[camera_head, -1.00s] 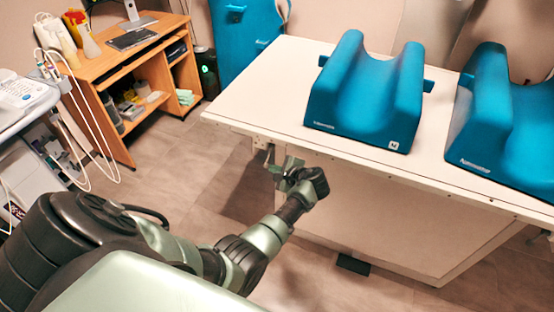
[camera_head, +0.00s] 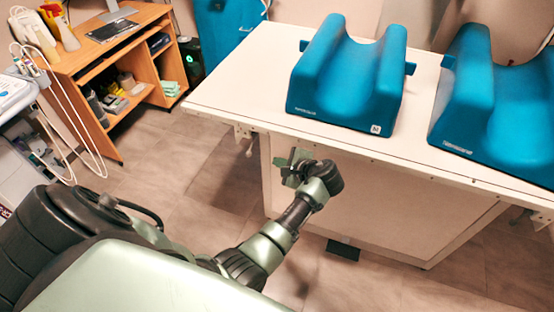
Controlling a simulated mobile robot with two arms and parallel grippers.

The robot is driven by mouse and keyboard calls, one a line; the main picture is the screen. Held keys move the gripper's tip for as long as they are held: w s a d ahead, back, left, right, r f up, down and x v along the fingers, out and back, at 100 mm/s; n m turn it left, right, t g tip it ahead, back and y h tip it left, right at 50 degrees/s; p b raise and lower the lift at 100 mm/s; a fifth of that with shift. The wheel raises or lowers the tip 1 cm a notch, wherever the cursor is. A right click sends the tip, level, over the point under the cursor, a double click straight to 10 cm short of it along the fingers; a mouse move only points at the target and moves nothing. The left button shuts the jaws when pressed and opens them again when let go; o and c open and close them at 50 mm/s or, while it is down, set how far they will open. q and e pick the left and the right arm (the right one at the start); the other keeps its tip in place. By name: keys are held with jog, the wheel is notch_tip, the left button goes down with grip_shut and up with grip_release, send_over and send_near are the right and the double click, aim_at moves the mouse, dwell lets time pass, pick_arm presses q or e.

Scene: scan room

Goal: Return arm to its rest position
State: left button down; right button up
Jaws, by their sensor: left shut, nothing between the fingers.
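My left arm comes in from the lower left. Its gripper (camera_head: 291,163) is at the near side of the white table (camera_head: 232,98), in front of the table's side and below the level of its top. The gripper is small in the view and partly hidden by the wrist; it is shut with nothing held. My right gripper is not in view.
Two blue padded supports, one in the middle (camera_head: 345,85) and one at the right (camera_head: 500,110), stand on the white table. A wooden desk (camera_head: 100,60) is at the back left. Medical equipment with white cables (camera_head: 15,95) stands at the left edge. Floor (camera_head: 160,170) is free between them.

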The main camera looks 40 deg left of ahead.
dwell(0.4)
pick_arm(q)
jog(key=s+d+f+n+h, duration=0.1)
jog(key=s+d+f+h, duration=0.15)
jog(key=s+f, duration=0.55)
jog(key=s+d+f+h, duration=0.2)
jog(key=s+d+f, duration=0.15)
jog(key=f, duration=0.75)
jog(key=s+d+f+n+h, duration=0.1)
jog(key=s+d+f+h, duration=0.1)
jog(key=s+f, duration=0.6)
jog(key=s+d+f+n+g+h, duration=0.1)
jog(key=s+f, duration=0.5)
jog(key=s, duration=0.7)
jog(key=s+d+f+n+g+h, duration=0.1)
jog(key=s+f+n+h, duration=0.2)
jog(key=s, duration=1.1)
notch_tip(320, 180, down, 4)
jog(key=n, duration=0.3)
jog(key=shift+s+d+n+g, duration=0.2)
jog(key=shift+d+n+g, duration=0.1)
jog(key=shift+g, duration=0.1)
